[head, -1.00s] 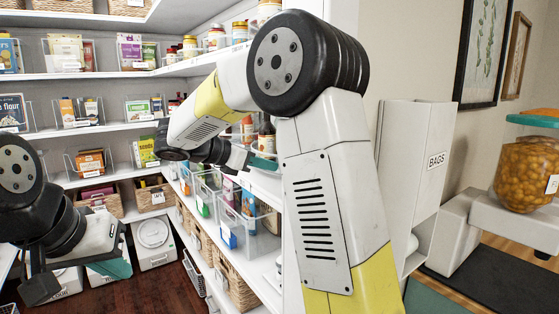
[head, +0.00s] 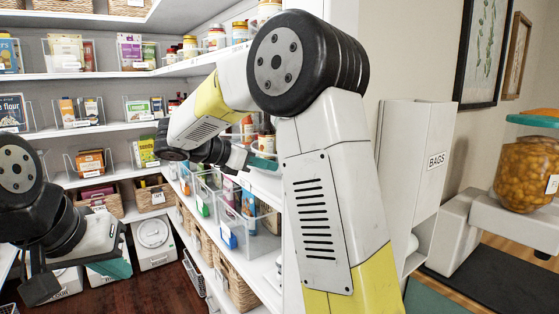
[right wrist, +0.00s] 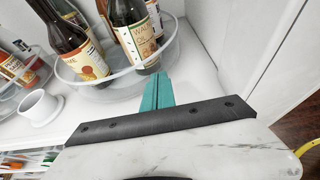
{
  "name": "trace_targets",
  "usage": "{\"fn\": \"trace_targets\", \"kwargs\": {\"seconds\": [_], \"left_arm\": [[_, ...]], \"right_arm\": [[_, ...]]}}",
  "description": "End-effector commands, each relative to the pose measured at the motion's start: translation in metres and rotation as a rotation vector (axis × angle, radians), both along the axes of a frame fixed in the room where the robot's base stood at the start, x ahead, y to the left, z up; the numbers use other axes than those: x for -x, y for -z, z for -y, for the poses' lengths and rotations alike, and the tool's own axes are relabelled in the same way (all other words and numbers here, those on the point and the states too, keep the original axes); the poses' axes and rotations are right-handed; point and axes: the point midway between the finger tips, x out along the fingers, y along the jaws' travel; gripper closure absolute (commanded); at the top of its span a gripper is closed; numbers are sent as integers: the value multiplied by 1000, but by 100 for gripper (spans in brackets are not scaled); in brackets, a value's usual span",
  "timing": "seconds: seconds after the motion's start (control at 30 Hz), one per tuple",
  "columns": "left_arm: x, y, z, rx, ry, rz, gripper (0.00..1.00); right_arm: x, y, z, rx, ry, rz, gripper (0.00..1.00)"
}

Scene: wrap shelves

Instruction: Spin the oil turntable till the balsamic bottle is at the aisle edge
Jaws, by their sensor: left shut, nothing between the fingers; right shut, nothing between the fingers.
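The oil turntable (right wrist: 165,62) has a clear raised rim and holds several dark bottles in the right wrist view. One bottle (right wrist: 138,30) has a pale label that seems to read walnut oil. Another bottle (right wrist: 72,45) to its left has a cream and orange label. I cannot tell which bottle is the balsamic one. My right gripper (right wrist: 157,82) is shut and empty, its teal fingertips at the near rim below the pale-labelled bottle; I cannot tell whether they touch. It also shows at the shelf in the head view (head: 262,163). My left gripper (head: 118,266) is shut and empty, low at the left.
A second clear round tray (right wrist: 25,75) with bottles stands at the left in the right wrist view, with a small white cup-like piece (right wrist: 41,106) beside it. A white upright panel (right wrist: 245,40) bounds the right. Clear bins (head: 235,205) sit on the shelf below.

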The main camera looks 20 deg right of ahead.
Motion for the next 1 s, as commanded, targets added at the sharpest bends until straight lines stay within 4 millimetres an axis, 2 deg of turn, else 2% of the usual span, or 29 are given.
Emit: {"fn": "trace_targets", "kwargs": {"seconds": [1.0], "left_arm": [[0,0,0,0,0,0,100]], "right_arm": [[-12,0,9,0,0,0,100]]}}
